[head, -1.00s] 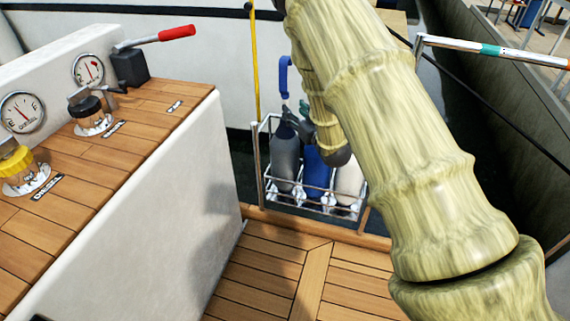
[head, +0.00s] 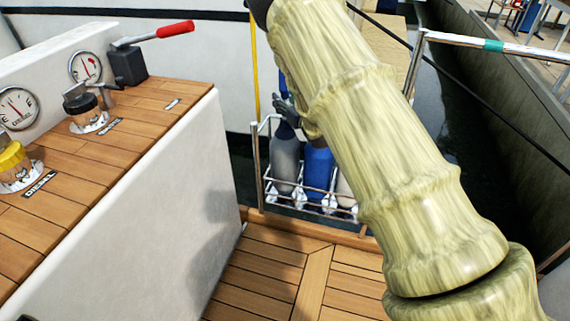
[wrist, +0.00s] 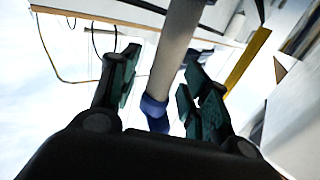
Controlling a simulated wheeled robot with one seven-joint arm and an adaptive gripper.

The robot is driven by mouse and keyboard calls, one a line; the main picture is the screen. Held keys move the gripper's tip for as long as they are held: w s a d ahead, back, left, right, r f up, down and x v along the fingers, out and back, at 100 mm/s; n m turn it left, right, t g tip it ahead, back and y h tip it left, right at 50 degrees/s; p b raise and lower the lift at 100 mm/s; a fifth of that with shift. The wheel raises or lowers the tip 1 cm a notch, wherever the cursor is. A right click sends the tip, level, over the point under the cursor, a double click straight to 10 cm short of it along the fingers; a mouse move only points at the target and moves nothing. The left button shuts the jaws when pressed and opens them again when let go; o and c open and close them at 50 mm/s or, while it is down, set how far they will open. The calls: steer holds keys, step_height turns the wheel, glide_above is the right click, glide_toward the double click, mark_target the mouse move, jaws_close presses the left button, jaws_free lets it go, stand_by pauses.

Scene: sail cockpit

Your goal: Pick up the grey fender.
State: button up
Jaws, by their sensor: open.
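The grey fender (head: 284,160) stands upright at the left end of a metal rail basket in the head view. A blue fender (head: 318,168) stands beside it, and a pale fender (head: 345,190) is mostly hidden behind my arm. My gripper (head: 287,108) is at the top of the grey fender, partly hidden by my arm. In the wrist view my gripper (wrist: 162,62) is open, with a finger on each side of a pale grey cylinder with a blue end (wrist: 172,55), which looks like a fender. I cannot tell whether the fingers touch it.
The metal basket (head: 262,180) has thin rails around the fenders. A white console with a teak top (head: 130,130) stands at the left, carrying gauges and a red-handled lever (head: 175,30). A yellow pole (head: 254,70) rises behind the basket. Teak deck (head: 260,265) lies clear in front.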

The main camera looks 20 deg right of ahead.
jaws_close()
stand_by(0.3)
